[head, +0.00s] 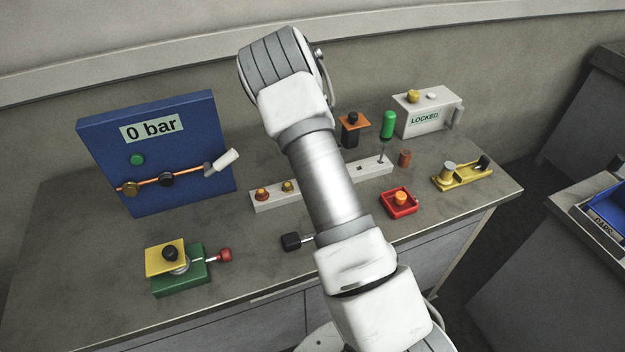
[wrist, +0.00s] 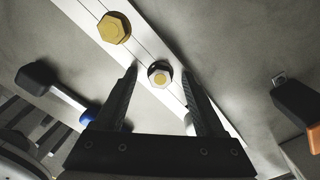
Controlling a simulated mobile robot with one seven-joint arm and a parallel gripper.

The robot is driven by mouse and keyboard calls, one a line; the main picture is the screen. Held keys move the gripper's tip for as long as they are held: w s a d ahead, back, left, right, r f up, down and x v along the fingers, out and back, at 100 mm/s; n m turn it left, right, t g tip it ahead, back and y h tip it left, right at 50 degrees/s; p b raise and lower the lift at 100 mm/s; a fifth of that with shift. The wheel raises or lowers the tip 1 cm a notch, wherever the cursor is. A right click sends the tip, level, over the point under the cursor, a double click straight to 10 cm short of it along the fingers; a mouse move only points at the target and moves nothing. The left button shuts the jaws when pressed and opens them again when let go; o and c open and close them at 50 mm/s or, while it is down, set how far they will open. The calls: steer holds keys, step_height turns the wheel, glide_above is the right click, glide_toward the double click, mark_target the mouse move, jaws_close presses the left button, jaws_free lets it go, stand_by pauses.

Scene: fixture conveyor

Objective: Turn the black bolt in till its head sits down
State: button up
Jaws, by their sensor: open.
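The white bar (head: 376,168) lies on the bench, partly hidden behind my arm in the head view. In the wrist view the bar (wrist: 82,13) carries a brass hex bolt (wrist: 113,27) and a dark-sided round fastener (wrist: 160,74) with a pale ring and yellowish centre. I cannot tell for sure that this fastener is the black bolt; my arm hides that spot in the head view. My gripper (wrist: 158,76) is open, with one finger on each side of the fastener. Contact cannot be seen. My gripper is hidden in the head view.
An orange-and-black stand (head: 353,128) and green-handled tool (head: 388,125) stand behind. A black-ended tool (head: 291,241) lies in front. A red tray (head: 398,204), yellow fixture (head: 462,176), blue panel (head: 160,110), green block (head: 180,277) and LOCKED box (head: 428,112) surround the bar.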

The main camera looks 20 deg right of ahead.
step_height(320, 180, up, 18)
steer(key=shift+f, duration=0.25)
stand_by(0.3)
stand_by(0.4)
